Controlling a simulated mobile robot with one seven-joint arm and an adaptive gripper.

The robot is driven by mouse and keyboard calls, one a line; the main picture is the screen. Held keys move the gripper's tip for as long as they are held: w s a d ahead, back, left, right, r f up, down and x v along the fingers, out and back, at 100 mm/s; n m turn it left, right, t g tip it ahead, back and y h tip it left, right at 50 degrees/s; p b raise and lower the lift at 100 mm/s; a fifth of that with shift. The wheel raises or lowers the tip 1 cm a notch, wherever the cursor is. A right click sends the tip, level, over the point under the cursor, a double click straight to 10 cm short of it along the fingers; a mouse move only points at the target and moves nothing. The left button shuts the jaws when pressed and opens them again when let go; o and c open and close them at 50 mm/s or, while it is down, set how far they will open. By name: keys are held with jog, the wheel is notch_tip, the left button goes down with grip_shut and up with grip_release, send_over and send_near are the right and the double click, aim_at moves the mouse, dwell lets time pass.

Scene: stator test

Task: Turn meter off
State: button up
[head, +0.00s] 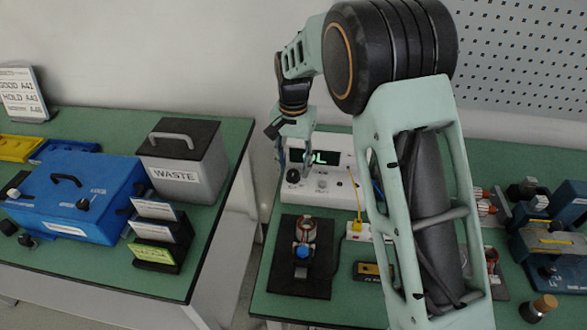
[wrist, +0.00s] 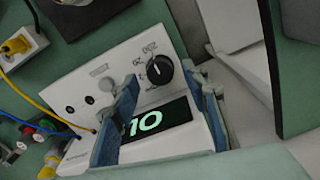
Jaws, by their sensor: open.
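The meter (head: 325,189) is a white box at the back of the right-hand table, with a lit display (head: 322,158) whose end reads "L" in the head view. In the wrist view the meter (wrist: 90,90) appears turned round and its display (wrist: 150,121) glows. A black round dial (wrist: 160,69) with a pointer mark sits beside the display; the dial (head: 293,176) also shows in the head view. My gripper (head: 295,168) is open above the dial. In the wrist view my gripper (wrist: 162,80) has one blue finger on each side of the dial; I cannot tell whether they touch it.
A yellow cable (head: 358,195) and a blue cable leave the meter's right side. A dark fixture with a copper-wound part (head: 304,229) stands in front. A waste bin (head: 185,165) and blue case (head: 75,198) are on the left table, across a gap.

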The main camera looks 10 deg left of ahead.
jog(key=shift+f, duration=0.85)
jog(key=shift+c, duration=0.6)
grip_shut()
